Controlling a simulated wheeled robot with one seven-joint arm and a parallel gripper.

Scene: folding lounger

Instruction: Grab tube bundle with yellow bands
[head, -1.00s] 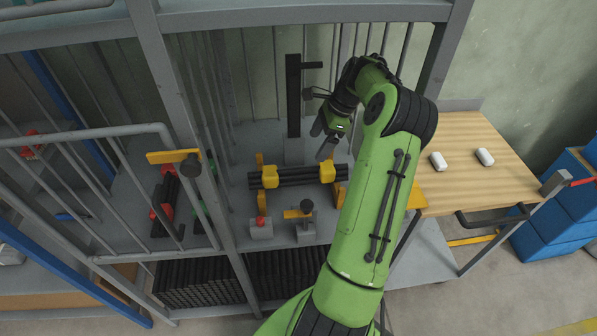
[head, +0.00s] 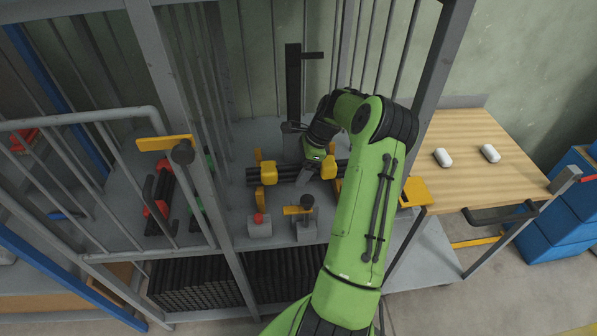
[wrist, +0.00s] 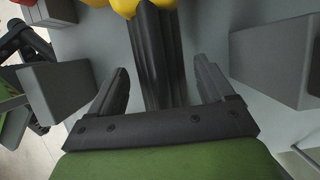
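The tube bundle (head: 290,174), dark tubes with two yellow bands (head: 262,173), lies horizontally across yellow supports on the grey shelf. My gripper (head: 304,177) is over the middle of the bundle, between the bands, and covers part of it. In the wrist view, my gripper (wrist: 160,85) is open. The dark tubes (wrist: 160,55) run between its two fingers, with a gap visible on each side. A yellow band (wrist: 155,6) shows at the top edge there. Whether the fingertips reach below the tubes is hidden.
A red-banded bundle (head: 158,207) lies to the left behind bars. A dark post (head: 293,95) stands behind my gripper. A grey block with a red button (head: 259,224) and a block with a yellow lever (head: 305,228) stand in front. A wooden table (head: 475,150) is at right.

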